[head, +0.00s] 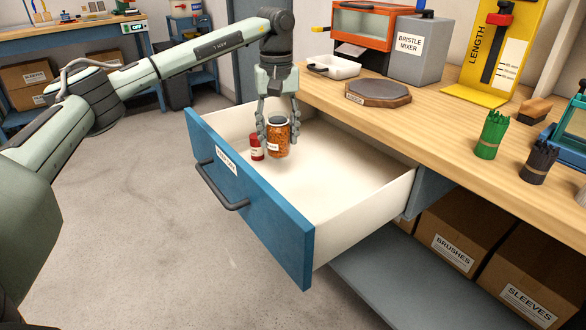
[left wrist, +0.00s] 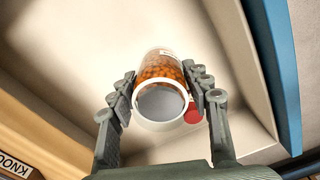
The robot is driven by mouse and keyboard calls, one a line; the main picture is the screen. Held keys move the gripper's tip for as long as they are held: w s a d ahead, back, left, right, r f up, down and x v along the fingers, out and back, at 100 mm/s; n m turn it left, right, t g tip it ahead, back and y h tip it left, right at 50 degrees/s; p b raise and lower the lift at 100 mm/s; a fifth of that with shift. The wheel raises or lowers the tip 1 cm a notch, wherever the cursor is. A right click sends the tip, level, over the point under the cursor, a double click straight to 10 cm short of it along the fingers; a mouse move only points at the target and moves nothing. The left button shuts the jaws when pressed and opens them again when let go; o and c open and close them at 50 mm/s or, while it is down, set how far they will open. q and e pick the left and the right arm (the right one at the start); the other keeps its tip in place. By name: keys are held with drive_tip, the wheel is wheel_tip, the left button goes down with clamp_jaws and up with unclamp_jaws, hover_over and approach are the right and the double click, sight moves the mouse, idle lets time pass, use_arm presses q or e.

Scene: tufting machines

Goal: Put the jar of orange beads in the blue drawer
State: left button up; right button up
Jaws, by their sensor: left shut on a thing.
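The jar of orange beads (head: 278,138) is upright between the fingers of my left gripper (head: 277,135), inside the outline of the open blue drawer (head: 285,238). In the left wrist view the jar (left wrist: 160,68) shows its pale round lid toward the camera, with a finger of the left gripper (left wrist: 163,98) pressed on each side. I cannot tell whether its base touches the drawer floor. The drawer is pulled out, with a white inside and a dark handle. My right gripper is not in view.
A small red jar (head: 256,147) stands in the drawer beside the held jar; a red round part (left wrist: 193,116) shows in the wrist view. The wooden bench top (head: 440,140) borders the drawer, with a dark octagonal plate (head: 372,92) near its edge. The drawer's right part is empty.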

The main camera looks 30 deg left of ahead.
sight(279, 115)
use_arm(q)
wheel_tip(279, 115, down, 8)
drive_tip(key=shift+f, duration=0.1)
idle(0.4)
drive_tip(key=o, duration=1.3)
drive_tip(key=shift+f, duration=0.1)
wheel_tip(279, 115, up, 12)
drive_tip(key=shift+r, duration=0.2)
